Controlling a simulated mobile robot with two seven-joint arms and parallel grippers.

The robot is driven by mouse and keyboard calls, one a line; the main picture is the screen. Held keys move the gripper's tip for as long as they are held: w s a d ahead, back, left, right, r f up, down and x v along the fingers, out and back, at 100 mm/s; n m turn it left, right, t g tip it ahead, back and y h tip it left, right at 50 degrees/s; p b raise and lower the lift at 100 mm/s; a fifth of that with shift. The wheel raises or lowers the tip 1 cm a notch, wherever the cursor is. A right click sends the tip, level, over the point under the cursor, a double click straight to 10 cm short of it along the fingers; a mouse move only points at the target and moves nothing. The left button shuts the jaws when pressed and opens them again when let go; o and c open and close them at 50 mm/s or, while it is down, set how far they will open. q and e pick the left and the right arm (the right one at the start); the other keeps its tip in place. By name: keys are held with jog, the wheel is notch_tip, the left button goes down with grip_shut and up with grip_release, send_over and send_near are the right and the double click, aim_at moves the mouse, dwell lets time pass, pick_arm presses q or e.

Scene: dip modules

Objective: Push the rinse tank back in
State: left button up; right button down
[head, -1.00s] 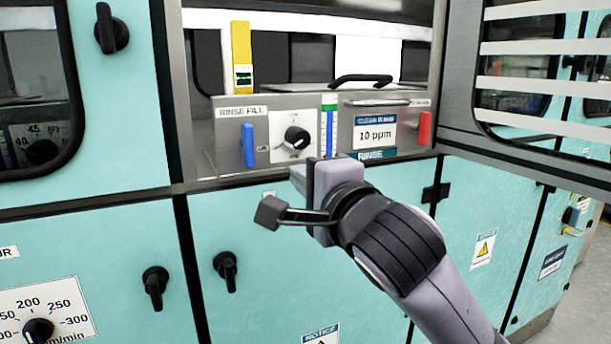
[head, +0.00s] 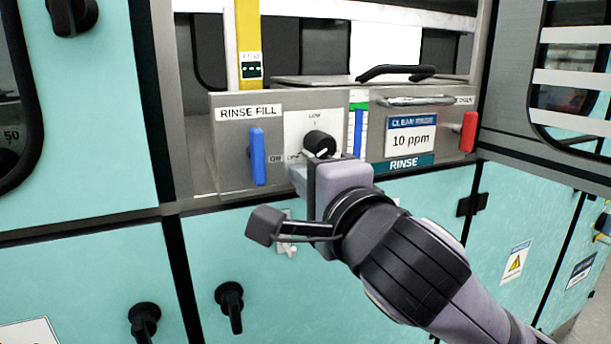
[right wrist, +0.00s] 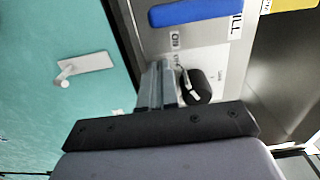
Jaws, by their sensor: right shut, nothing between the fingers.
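The rinse tank (head: 228,150) has a grey metal front with labels "RINSE FILL" and "RINSE". It juts forward from its bay in the teal machine in the head view. Its front carries a blue handle (head: 258,156), a black knob (head: 319,144), a "10 ppm" card (head: 410,139) and a red handle (head: 468,132). My right gripper (head: 298,174) is at the lower front of the tank, just below the knob. Its fingers are shut and empty; in the right wrist view (right wrist: 158,84) they point at the panel beside the knob (right wrist: 194,86). Contact cannot be told. My left gripper is out of view.
Teal cabinet doors with black latches (head: 229,299) lie below the bay. A grey frame post (head: 170,100) stands left of the tank, and a windowed panel (head: 570,100) angles out at right. A yellow strip (head: 248,45) rises behind the tank front.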

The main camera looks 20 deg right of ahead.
jog(key=shift+a, duration=0.1)
dwell(0.3)
jog(key=w, duration=0.3)
jog(key=w+p, duration=0.1)
jog(key=w, duration=0.1)
jog(key=w+p, duration=0.1)
jog(key=w, duration=0.2)
jog(key=shift+w+a, duration=0.25)
jog(key=shift+w, duration=0.05)
jog(key=shift+w+d, duration=0.1)
jog(key=shift+r, duration=0.1)
jog(key=shift+r+p, duration=0.1)
jog(key=shift+p, duration=0.2)
